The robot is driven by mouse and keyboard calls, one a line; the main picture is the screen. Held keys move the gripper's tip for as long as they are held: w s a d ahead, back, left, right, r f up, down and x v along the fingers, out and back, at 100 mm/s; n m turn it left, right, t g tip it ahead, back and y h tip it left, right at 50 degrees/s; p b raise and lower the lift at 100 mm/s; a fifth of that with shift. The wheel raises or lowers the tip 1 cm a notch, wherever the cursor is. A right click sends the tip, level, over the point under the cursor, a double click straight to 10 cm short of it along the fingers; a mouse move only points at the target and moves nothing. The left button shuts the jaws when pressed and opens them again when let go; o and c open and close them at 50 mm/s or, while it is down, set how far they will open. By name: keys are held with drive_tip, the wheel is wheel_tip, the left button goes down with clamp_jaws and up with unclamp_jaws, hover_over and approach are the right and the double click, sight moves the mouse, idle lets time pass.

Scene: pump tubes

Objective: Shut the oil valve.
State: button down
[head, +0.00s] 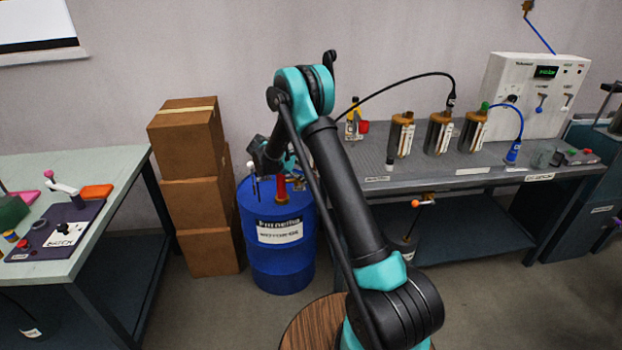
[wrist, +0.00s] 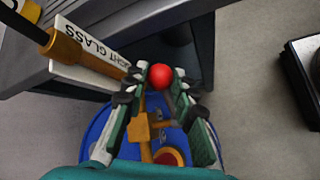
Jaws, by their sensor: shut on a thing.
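The blue oil drum (head: 268,268) stands on the floor between the boxes and the grey bench, with a white label reading motor oil. In the wrist view its blue top (wrist: 98,130) carries a brass valve body (wrist: 146,135). A red ball knob (wrist: 160,76) sits between my fingertips, and I take it as the valve's handle end. My gripper (wrist: 160,82) is shut on this knob. In the head view my gripper (head: 283,160) is above the drum top, partly hidden by my arm. A red upright part (head: 281,188) shows below it.
A sight glass with a white label (wrist: 92,58) lies close to the gripper's left. The grey bench (head: 480,160) carries several brass-capped cylinders (head: 438,133). An orange-knobbed valve (head: 416,203) is under it. Stacked boxes (head: 195,190) stand left of the drum.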

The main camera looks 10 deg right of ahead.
drive_tip(key=shift+a+h, duration=0.2)
drive_tip(key=shift+h, duration=0.1)
drive_tip(key=c, duration=1.2)
unclamp_jaws()
drive_tip(key=shift+r, duration=0.1)
drive_tip(key=v, duration=1.2)
drive_tip(key=shift+s, duration=0.1)
drive_tip(key=shift+c, duration=0.5)
